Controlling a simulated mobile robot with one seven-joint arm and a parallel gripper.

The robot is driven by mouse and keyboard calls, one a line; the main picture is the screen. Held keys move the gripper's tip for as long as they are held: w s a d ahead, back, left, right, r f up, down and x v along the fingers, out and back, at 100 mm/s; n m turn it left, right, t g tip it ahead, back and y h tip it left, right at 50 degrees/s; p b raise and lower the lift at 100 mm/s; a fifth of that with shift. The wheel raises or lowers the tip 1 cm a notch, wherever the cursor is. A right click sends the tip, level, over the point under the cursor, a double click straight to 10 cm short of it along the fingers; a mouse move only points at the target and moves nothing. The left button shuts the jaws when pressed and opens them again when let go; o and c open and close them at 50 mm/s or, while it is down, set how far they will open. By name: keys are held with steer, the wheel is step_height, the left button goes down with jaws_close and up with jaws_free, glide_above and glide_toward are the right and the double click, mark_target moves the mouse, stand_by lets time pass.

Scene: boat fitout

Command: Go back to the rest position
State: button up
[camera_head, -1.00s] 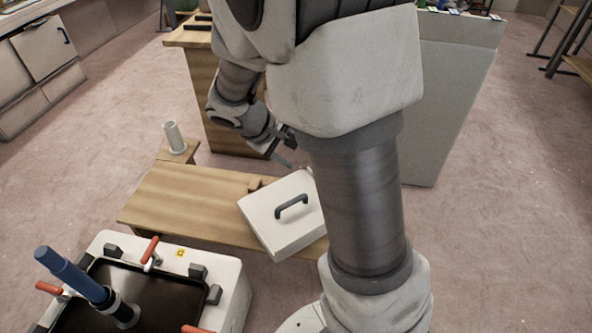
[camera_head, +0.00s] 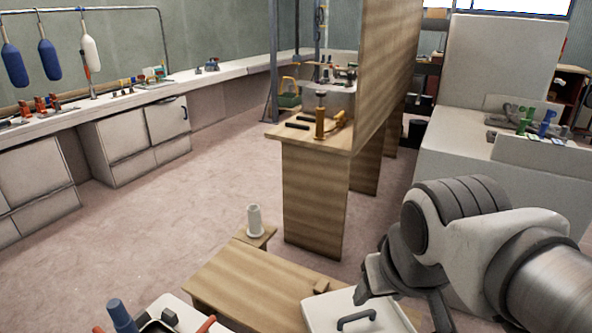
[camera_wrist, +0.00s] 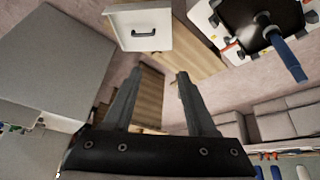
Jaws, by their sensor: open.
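My gripper (camera_head: 398,304) is at the lower right of the head view, above and beside the white lid with a dark handle (camera_head: 392,325). In the wrist view my gripper (camera_wrist: 156,78) shows two dark fingers spread wide apart with nothing between them. The white lid (camera_wrist: 157,18) appears beyond the fingers at the top of the wrist view, on the low wooden bench (camera_wrist: 198,60). Part of my arm fills the lower right of the head view.
A white cylinder (camera_head: 254,220) stands at the bench's far end. A wooden partition unit (camera_head: 312,195) stands behind it, with a grey-white counter (camera_head: 450,160) to the right. A white case with a blue handle (camera_head: 122,315) is at lower left. Open floor (camera_head: 190,220) lies left.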

steer(key=shift+s+a+r, duration=0.25)
steer(key=shift+s+a, duration=0.2)
steer(key=shift+s, duration=0.25)
steer(key=shift+r, duration=0.1)
step_height(320, 180, up, 24)
steer(key=p, duration=2.4)
steer(key=shift+c, duration=0.6)
steer(key=shift+a, duration=0.15)
